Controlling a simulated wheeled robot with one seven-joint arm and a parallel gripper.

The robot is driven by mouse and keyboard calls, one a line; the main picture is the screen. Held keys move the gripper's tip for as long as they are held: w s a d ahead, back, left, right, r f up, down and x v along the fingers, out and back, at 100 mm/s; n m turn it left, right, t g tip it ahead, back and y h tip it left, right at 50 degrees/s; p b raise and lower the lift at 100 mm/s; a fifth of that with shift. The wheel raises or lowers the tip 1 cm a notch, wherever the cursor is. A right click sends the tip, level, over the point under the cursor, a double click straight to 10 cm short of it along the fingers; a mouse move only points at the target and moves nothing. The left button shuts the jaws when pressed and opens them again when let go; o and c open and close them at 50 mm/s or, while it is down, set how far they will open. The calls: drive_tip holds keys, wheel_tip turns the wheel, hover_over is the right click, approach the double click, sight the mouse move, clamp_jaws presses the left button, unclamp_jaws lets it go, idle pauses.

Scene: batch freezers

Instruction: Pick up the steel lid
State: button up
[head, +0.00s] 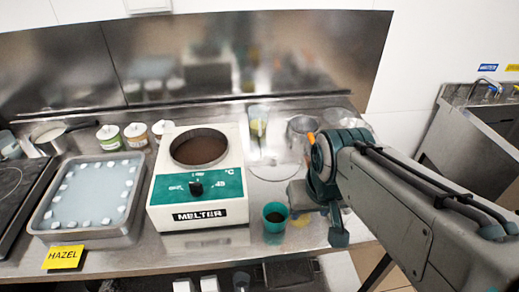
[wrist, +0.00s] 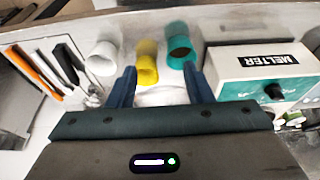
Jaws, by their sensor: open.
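A pale, round, flat shape, which looks like the steel lid (wrist: 160,97), shows between my fingers in the wrist view, partly hidden by my gripper's body. In the head view a faint shiny disc (head: 270,168) lies on the counter just right of the melter, and it may be the same lid. My gripper (wrist: 159,82) is open, with its two blue fingers apart on either side of the pale shape. I cannot tell whether they touch it. In the head view my gripper (head: 316,208) hangs over the counter's right part, its fingers partly hidden by the arm.
A holder with utensils (wrist: 55,70) lies left in the wrist view. A tray (head: 92,196) is at left.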

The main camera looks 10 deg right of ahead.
drive_tip(key=w+r, duration=0.1)
drive_tip(key=w, duration=0.6)
drive_tip(key=t+p, duration=0.1)
drive_tip(key=p, duration=0.2)
hover_over(274, 156)
drive_tip(key=s, duration=0.3)
drive_tip(key=f, duration=1.4)
drive_tip(key=shift+w, duration=0.2)
drive_tip(key=shift+p+x, duration=1.15)
drive_tip(key=shift+x, duration=1.6)
clamp_jaws()
